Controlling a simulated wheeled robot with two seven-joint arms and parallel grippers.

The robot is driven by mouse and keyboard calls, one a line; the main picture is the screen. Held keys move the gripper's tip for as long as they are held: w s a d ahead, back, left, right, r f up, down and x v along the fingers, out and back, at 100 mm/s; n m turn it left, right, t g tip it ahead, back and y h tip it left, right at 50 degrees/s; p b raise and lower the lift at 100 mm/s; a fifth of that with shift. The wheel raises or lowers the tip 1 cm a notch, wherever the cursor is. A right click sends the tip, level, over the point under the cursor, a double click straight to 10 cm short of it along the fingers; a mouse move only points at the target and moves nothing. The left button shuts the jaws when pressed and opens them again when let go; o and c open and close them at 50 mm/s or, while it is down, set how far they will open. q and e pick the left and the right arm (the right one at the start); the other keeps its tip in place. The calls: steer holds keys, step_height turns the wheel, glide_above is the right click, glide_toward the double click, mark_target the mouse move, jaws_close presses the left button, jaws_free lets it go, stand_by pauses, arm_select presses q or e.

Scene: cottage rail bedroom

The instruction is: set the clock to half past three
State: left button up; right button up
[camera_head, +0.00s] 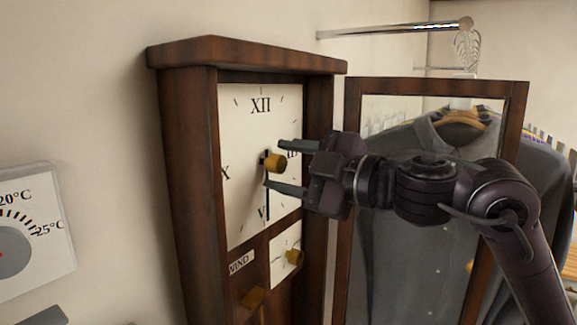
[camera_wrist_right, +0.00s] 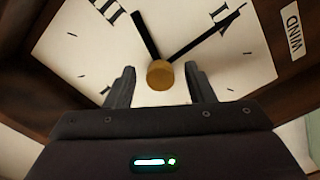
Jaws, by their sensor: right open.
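The wall clock (camera_head: 189,170) has a white dial (camera_head: 240,125) with Roman numerals and a brass center knob (camera_head: 275,162). In the right wrist view the dial appears turned, and the knob (camera_wrist_right: 160,74) shows between the fingers. The long thin hand (camera_wrist_right: 205,36) points close to VI, perhaps slightly past it. The short thick hand (camera_wrist_right: 146,38) points between III and VI, nearer III. My right gripper (camera_head: 274,165) is open, its fingers on either side of the knob with visible gaps in the wrist view. My left gripper is out of view.
A glazed, wood-framed door (camera_head: 517,130) stands open right of the clock, beside my right arm. A grey jacket (camera_head: 425,150) hangs from a rail behind it. Below the dial are a WIND label (camera_head: 241,262) and a small dial with a brass knob (camera_head: 294,257). A thermometer (camera_head: 50,262) is at left.

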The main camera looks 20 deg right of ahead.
steer(key=b+v, duration=0.4)
steer(key=v, duration=0.3)
steer(key=shift+s+d, duration=0.25)
steer(key=shift+s, duration=0.05)
